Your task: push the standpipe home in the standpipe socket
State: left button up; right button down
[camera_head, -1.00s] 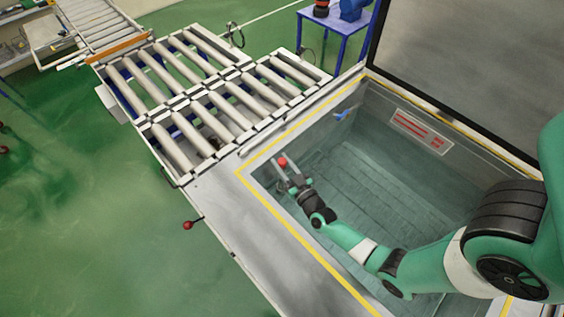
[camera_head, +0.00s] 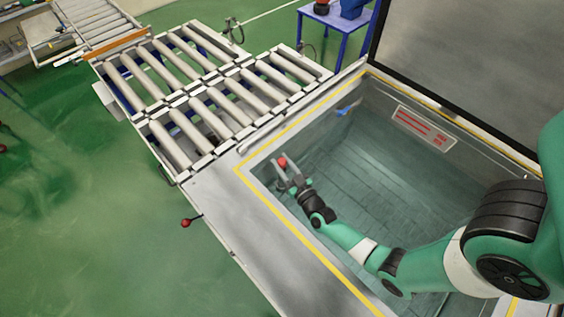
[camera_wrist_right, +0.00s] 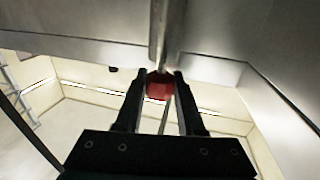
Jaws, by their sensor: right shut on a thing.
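The standpipe shows as a grey pipe with a red part. In the head view its red end (camera_head: 282,162) stands near the left corner of the sunken tank (camera_head: 315,254). My right gripper (camera_head: 289,181) reaches into the tank and is shut on the standpipe. In the right wrist view the red part (camera_wrist_right: 158,86) sits between the fingertips of my right gripper (camera_wrist_right: 160,78), and a grey pipe runs on from it to the upper edge. The standpipe socket and the pipe's lower end cannot be made out. My left gripper is not in view.
The tank's yellow-lined rim (camera_head: 312,245) and walls lie close around my right gripper. A raised dark lid (camera_head: 470,70) stands behind. A roller conveyor (camera_head: 215,105) is at the back left. A small blue object (camera_head: 346,111) is at the tank's far wall. The tank's middle is clear.

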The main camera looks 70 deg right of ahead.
jog(key=shift+f+b, duration=0.65)
jog(key=shift+f, duration=0.1)
jog(key=shift+c, duration=2.2)
grip_release()
jog(key=p+v, duration=0.2)
jog(key=v, duration=0.5)
jog(key=shift+s, duration=0.2)
jog(key=shift+a+r, duration=0.1)
jog(key=shift+r, duration=0.05)
